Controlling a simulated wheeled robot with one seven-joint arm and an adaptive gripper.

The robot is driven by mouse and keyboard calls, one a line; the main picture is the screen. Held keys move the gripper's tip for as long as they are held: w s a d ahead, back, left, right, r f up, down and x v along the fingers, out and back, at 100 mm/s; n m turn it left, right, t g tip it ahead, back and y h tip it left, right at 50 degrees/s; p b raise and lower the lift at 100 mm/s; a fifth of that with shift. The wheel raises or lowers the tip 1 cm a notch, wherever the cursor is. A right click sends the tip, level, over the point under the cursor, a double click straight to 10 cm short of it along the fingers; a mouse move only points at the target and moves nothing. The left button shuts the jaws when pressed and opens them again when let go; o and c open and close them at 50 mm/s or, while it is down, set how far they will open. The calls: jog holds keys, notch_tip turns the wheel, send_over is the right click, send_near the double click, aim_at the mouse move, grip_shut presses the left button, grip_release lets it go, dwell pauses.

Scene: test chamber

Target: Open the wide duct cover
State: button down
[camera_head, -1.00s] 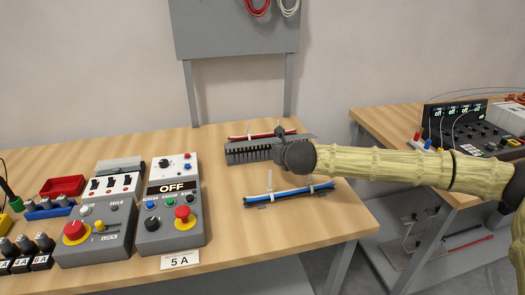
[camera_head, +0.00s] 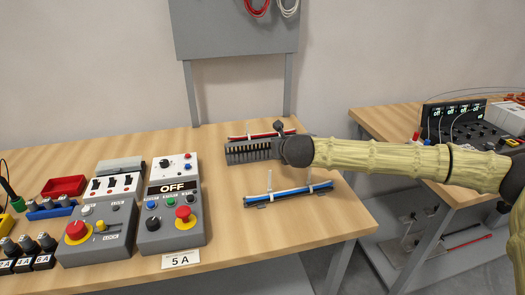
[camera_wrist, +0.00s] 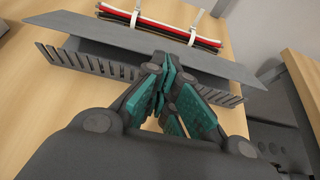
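The grey slotted wiring duct (camera_head: 248,153) lies at the back of the wooden bench in the head view, its right part hidden behind my wrist. In the wrist view its slots (camera_wrist: 98,66) show below a wide, flat grey cover (camera_wrist: 110,42), which lies along the duct's top. My gripper (camera_wrist: 166,72), with teal pads, is at the middle of the cover's near edge. Its fingertips are together there. I cannot tell whether they pinch the cover's edge.
A red, black and white cable bundle (camera_wrist: 160,24) lies behind the duct. A blue, white and black bundle (camera_head: 288,195) lies in front. Control boxes (camera_head: 170,205) stand to the left. A second bench (camera_head: 375,122) is at the right, past a gap.

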jog(key=shift+w+a+r+p, duration=0.2)
jog(key=shift+w+r+p, duration=0.25)
jog(key=shift+w+r, duration=0.25)
dwell(0.4)
jog(key=shift+s, duration=0.1)
jog(key=shift+s+d+f, duration=0.2)
jog(key=shift+s+f, duration=0.05)
jog(key=shift+s, duration=0.3)
jog(key=shift+v, duration=0.9)
jog(key=shift+s+d+f+b, duration=0.1)
jog(key=shift+s+d+b, duration=0.2)
jog(key=shift+s, duration=0.6)
jog(key=shift+s+d+f+b, duration=0.15)
jog(key=shift+s+d, duration=0.15)
jog(key=shift+s, duration=0.55)
jog(key=shift+r, duration=0.1)
